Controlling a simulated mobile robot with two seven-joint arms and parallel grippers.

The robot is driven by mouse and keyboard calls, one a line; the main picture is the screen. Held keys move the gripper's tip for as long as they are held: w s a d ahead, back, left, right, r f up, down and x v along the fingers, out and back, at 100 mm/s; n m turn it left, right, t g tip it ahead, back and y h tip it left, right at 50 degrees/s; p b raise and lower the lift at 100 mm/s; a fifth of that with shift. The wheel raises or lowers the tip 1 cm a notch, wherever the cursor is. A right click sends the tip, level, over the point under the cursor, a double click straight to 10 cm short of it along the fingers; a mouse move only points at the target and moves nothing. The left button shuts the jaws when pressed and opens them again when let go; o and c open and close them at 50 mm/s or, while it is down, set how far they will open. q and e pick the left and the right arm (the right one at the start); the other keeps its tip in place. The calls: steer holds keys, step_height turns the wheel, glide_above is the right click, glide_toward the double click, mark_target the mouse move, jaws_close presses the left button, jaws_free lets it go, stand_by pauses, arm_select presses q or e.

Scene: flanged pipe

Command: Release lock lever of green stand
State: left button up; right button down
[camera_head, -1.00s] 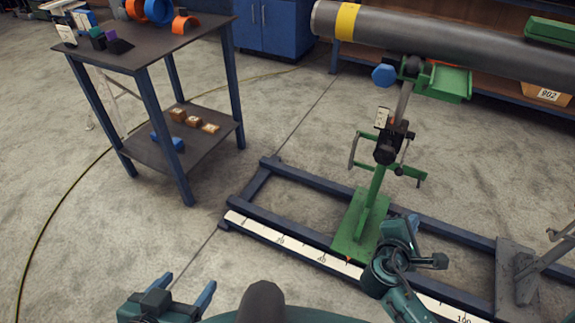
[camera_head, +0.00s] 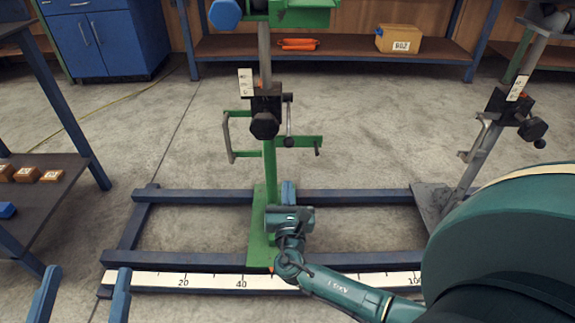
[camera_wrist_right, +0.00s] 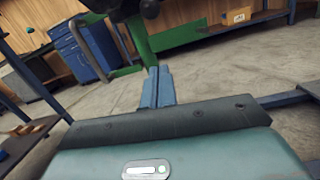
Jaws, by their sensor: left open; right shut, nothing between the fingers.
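The green stand (camera_head: 269,175) stands upright on the blue rail frame in the head view. Its black clamp block (camera_head: 266,104) carries a dark knob in front. The lock lever (camera_head: 289,120) hangs on the right side of the block, a thin rod with a ball end at the bottom. My right gripper (camera_head: 288,188) is shut and empty, below the lever and in front of the stand's lower post. Its closed fingers also show in the right wrist view (camera_wrist_right: 157,80), where the green post rises behind them. My left gripper (camera_head: 87,270) is open and empty at lower left.
A grey stand (camera_head: 480,155) is on the right of the blue rail frame (camera_head: 190,196). A scale strip (camera_head: 200,281) runs along the front rail. A side table (camera_head: 60,165) with small boxes stands at left. A green bracket (camera_head: 300,141) juts out right of the post.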

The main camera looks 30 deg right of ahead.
steer(key=shift+f, duration=0.1)
stand_by(0.3)
steer(key=f+b+x, duration=0.1)
steer(key=b+x, duration=0.3)
steer(key=x, duration=0.6)
arm_select(q)
steer(key=shift+w+a+r+m+t+h+p, duration=0.15)
steer(key=shift+r+m+t+h+p, duration=0.1)
steer(key=shift+r+m+h, duration=0.25)
steer(key=shift+w+d+r+m+t+h+p, duration=0.1)
steer(key=shift+r+m+t+h+p, duration=0.1)
steer(key=shift+r+m+h, duration=0.25)
steer(key=shift+w+a+r+m+t+h+p, duration=0.15)
steer(key=shift+r+m+h+p, duration=0.15)
steer(key=shift+r, duration=0.35)
arm_select(e)
steer(key=shift+s+a+r, duration=0.1)
steer(key=shift+s+r, duration=0.2)
steer(key=shift+r, duration=0.45)
steer(key=shift+s+a+r, duration=0.1)
steer(key=shift+s+r, duration=0.15)
steer(key=shift+r, duration=0.5)
steer(key=shift+s+r, duration=0.3)
steer(key=shift+r, duration=0.5)
arm_select(q)
steer(key=shift+d+r, duration=0.1)
steer(key=shift+r, duration=0.1)
arm_select(e)
steer(key=shift+r, duration=0.1)
